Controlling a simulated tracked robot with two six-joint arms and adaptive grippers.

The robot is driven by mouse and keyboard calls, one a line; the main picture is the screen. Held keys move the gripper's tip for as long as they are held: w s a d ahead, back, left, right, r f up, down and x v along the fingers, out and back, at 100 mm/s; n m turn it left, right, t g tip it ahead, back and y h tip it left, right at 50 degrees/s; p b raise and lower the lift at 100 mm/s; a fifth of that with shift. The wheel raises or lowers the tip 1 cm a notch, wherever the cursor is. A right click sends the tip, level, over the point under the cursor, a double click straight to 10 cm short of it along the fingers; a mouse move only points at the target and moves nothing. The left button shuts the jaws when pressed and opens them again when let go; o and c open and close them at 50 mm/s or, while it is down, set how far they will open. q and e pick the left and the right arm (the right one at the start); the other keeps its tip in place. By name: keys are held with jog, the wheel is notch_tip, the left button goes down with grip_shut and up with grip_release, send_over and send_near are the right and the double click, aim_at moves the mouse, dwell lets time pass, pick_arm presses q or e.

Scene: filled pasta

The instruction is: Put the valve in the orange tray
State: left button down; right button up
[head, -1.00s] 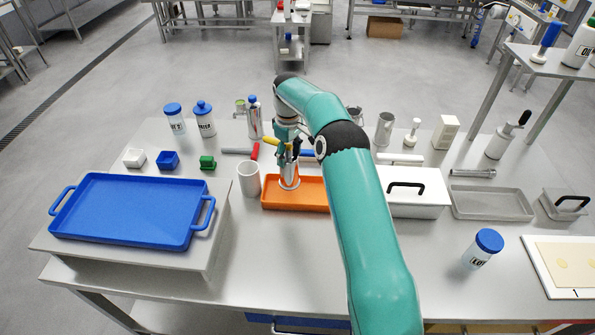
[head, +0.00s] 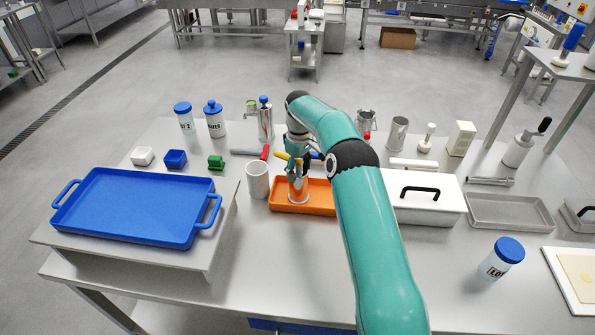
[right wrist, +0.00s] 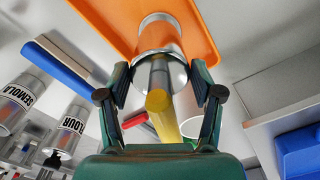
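The valve (head: 298,190) is a metal body with round flanges and a yellow handle. It stands upright at the left part of the orange tray (head: 320,208), its lower end at the tray floor. In the right wrist view the valve (right wrist: 160,40) shows with its yellow handle towards the camera and the orange tray (right wrist: 95,15) behind it. My right gripper (right wrist: 160,78) has its two fingers on either side of the valve's near flange, with narrow gaps visible. It also shows in the head view (head: 297,168). My left gripper is not in view.
A white cup (head: 257,182) stands close left of the orange tray. A white box with a black handle (head: 425,200) is close on its right. A blue tray (head: 130,207) lies on a raised stand at left. The table in front of the orange tray is clear.

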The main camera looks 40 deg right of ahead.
jog(key=shift+o, duration=1.4)
jog(key=shift+r, duration=0.45)
notch_tip(320, 180, up, 11)
jog(key=shift+r+p, duration=0.1)
jog(key=shift+p, duration=0.75)
jog(key=shift+a, duration=0.1)
